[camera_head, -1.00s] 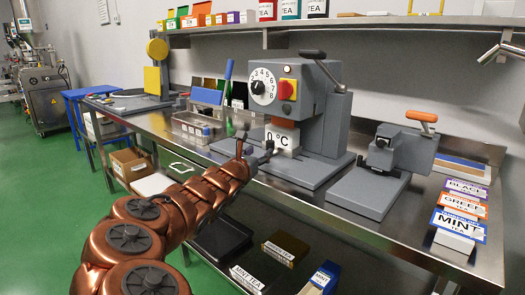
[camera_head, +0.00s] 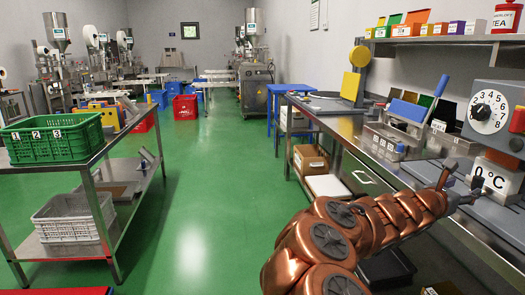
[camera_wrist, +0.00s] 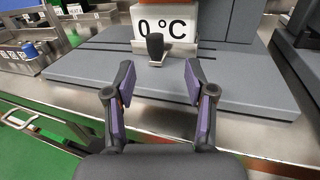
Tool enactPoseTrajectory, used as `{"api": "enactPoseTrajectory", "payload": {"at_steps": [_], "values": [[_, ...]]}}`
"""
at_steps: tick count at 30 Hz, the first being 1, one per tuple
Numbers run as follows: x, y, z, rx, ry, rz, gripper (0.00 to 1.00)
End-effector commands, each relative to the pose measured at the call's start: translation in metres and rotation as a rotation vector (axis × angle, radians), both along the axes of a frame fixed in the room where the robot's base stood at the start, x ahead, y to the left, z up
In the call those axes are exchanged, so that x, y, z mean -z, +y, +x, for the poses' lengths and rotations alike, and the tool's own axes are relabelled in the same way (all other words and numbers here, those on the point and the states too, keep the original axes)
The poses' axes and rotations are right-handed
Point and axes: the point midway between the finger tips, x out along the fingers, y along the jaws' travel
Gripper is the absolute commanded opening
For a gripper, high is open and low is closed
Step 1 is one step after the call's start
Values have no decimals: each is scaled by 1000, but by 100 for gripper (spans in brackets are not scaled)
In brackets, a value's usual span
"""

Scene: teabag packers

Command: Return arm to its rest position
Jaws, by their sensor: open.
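My copper-coloured arm reaches from the bottom of the head view toward the steel workbench (camera_head: 345,130). My gripper (camera_head: 462,178) is open and empty in front of the grey machine (camera_head: 492,105) with the 0 °C block (camera_head: 497,180). In the wrist view my gripper (camera_wrist: 158,82) has its two purple-padded fingers spread apart. A black knob (camera_wrist: 155,46) on the front of the 0 °C block (camera_wrist: 180,25) shows beyond the fingertips, with a visible gap. The grey machine base (camera_wrist: 85,68) lies below and ahead of the fingers.
A steel table at left carries a green crate (camera_head: 55,138), with a grey basket (camera_head: 75,218) on its lower shelf. A cardboard box (camera_head: 312,160) sits under the workbench. A metal container (camera_head: 385,142) stands on the bench left of my gripper. The green floor (camera_head: 190,210) between the tables is clear.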

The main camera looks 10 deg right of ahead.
Motion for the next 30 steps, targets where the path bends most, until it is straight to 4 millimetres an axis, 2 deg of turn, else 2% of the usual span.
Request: {"api": "enactPoseTrajectory", "payload": {"at_steps": [4, 7, 11, 14, 17, 21, 25, 30], "values": [[-19, 11, -25, 58, -234, 59, 55], [-24, 22, -59, 147, -482, 148, 55], [-1, 42, -106, 304, -783, 312, 55], [34, 68, -135, 452, -965, 459, 55], [76, 105, -161, 621, -1093, 615, 55], [130, 169, -186, 854, -1167, 812, 55], [167, 236, -205, 1055, -1158, 971, 55], [192, 310, -228, 1260, -1082, 1110, 55]]}}
